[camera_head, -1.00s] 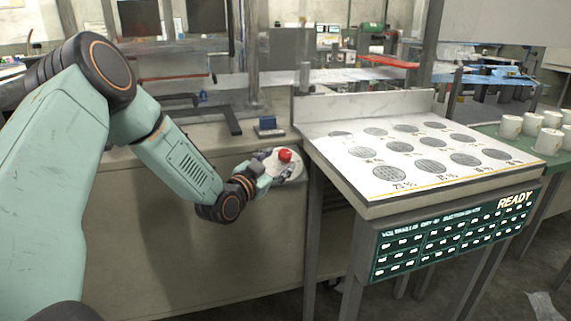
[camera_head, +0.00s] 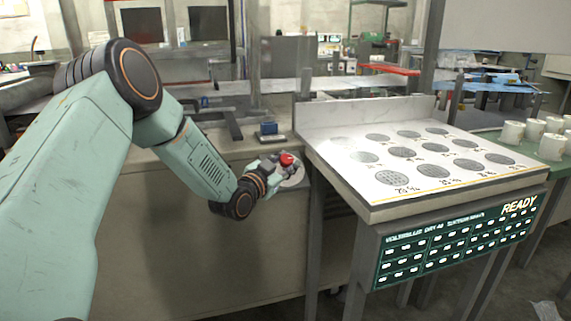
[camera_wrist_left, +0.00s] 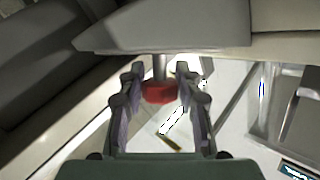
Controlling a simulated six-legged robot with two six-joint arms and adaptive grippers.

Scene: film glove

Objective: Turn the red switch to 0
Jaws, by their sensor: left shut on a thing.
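The red switch (camera_head: 287,159) is a small round red knob on a pale round plate (camera_head: 293,180) on the front of the grey bench. My left gripper (camera_head: 282,163) is at the switch and shut on it. In the left wrist view the red knob (camera_wrist_left: 159,92) lies between the two fingers of my left gripper (camera_wrist_left: 160,90), with a grey shaft behind it. The 0 mark cannot be made out. My right gripper is not in view.
A sloped white panel (camera_head: 350,185) with several dark round discs stands close to the right of the switch, above a green READY display (camera_head: 455,240). White cups (camera_head: 513,132) stand far right.

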